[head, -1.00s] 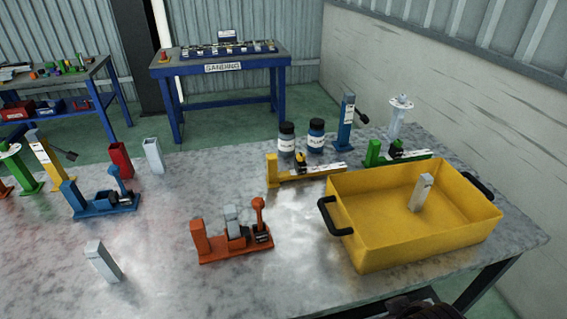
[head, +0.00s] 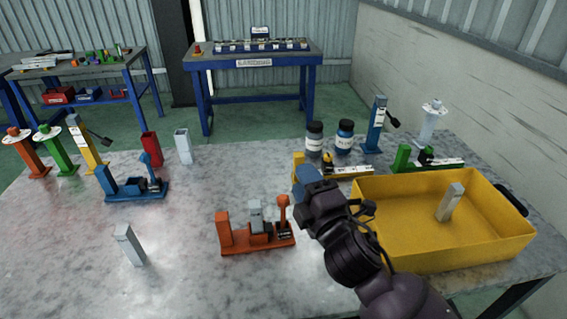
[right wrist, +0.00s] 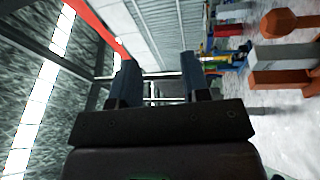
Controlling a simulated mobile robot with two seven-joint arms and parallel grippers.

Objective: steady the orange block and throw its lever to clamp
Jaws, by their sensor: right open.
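The orange block (head: 224,236) stands on the metal table, left of the yellow bin. Its orange lever (head: 284,211) stands upright at its right end, with a round knob on top. A grey metal piece (head: 255,216) sits upright in the middle of the block. My right gripper (head: 305,180) is in the air just to the right of the lever, apart from it. In the right wrist view the gripper (right wrist: 158,80) is open and empty, and the orange block (right wrist: 285,78) lies at the right edge of the picture. My left gripper is not in view.
A yellow bin (head: 440,263) with a grey piece inside stands at the right. A blue clamp block (head: 135,194) and a loose grey piece (head: 129,245) are at the left. Two labelled jars (head: 314,141) stand behind. The front middle of the table is clear.

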